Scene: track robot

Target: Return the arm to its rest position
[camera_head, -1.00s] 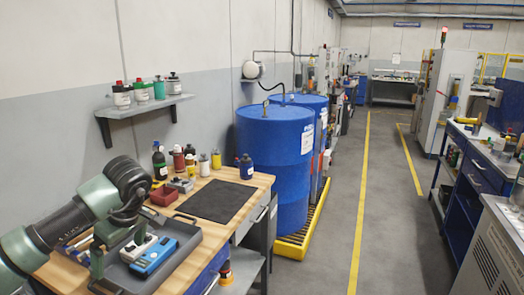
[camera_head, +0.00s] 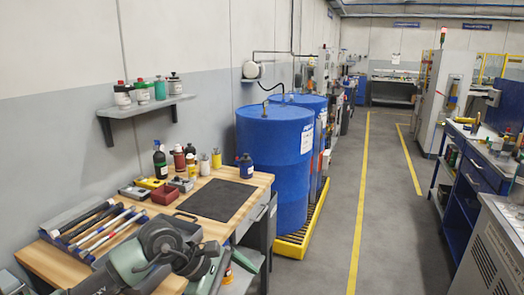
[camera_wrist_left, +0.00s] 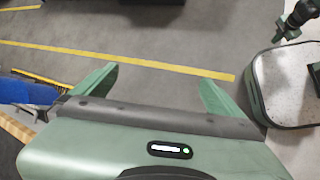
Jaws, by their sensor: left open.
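My left arm (camera_head: 145,262) reaches in at the bottom of the head view, in front of the workbench edge. In the head view its gripper (camera_head: 232,272) points down beside the bench and is partly hidden by the wrist. The left wrist view shows this gripper (camera_wrist_left: 158,78) open, with two green fingers spread apart and only floor between them. A dark green arm part (camera_wrist_left: 298,14) shows at the top right of the left wrist view; whether it is my right gripper is unclear.
The wooden workbench (camera_head: 170,208) holds bottles, small boxes, long-handled tools and a dark mat (camera_head: 216,198). Blue drums (camera_head: 273,150) stand on a yellow-edged pallet (camera_head: 296,240) beyond it. The aisle floor (camera_head: 400,230) is clear; a blue bench (camera_head: 478,180) stands at right.

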